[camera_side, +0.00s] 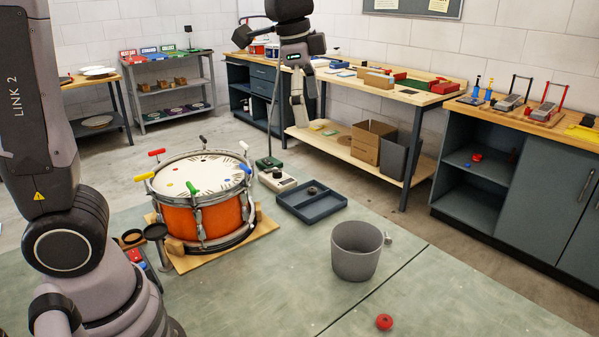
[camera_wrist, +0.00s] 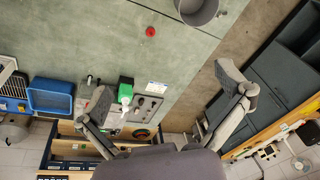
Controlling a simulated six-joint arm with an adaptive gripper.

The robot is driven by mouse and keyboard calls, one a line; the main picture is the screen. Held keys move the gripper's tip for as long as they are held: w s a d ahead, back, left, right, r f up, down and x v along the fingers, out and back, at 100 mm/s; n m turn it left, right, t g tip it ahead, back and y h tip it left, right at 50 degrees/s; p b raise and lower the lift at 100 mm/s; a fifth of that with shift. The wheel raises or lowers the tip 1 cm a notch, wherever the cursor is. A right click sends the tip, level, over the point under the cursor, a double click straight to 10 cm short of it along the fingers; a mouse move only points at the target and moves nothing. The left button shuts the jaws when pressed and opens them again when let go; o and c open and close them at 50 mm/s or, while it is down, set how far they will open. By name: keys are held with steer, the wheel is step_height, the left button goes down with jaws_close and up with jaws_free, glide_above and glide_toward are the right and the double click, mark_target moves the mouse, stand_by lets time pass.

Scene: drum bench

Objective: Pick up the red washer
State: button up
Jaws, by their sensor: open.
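A small round red piece with a dark centre, which looks like the red washer (camera_side: 384,322), lies on the green floor mat at the front of the side view. It also shows in the wrist view (camera_wrist: 150,32), near the top. My gripper (camera_side: 298,112) hangs in the air at the top middle of the side view, well apart from the red piece. In the wrist view my gripper (camera_wrist: 166,90) has its two fingers spread wide with nothing between them.
A grey bucket (camera_side: 357,262) stands behind the red piece. An orange drum (camera_side: 210,218), a blue-grey tray (camera_side: 325,208) and a small box-like device (camera_side: 277,180) stand farther left. Cabinets (camera_side: 540,190) line the right side. The mat around the red piece is clear.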

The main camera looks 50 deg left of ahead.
steer(key=s+a+r+n+t, duration=0.1)
steer(key=s+a+n, duration=0.3)
steer(key=s, duration=0.4)
steer(key=shift+a+r, duration=0.2)
steer(key=shift+a, duration=0.5)
steer(key=s+a+f+n, duration=0.1)
steer(key=s+n, duration=0.1)
steer(key=s, duration=0.1)
steer(key=s+a+f+n+t, duration=0.1)
steer(key=s+n, duration=0.1)
steer(key=s, duration=0.1)
steer(key=s+a+f+n+t, duration=0.1)
steer(key=s, duration=0.2)
steer(key=shift+s+a+n+y, duration=0.3)
steer(key=shift+s+a+n, duration=0.05)
steer(key=shift+s+n, duration=0.05)
steer(key=shift+s+f, duration=0.2)
steer(key=shift+s, duration=0.1)
steer(key=shift+c, duration=1.1)
steer(key=shift+f, duration=0.1)
steer(key=c, duration=0.4)
steer(key=shift+o, duration=0.2)
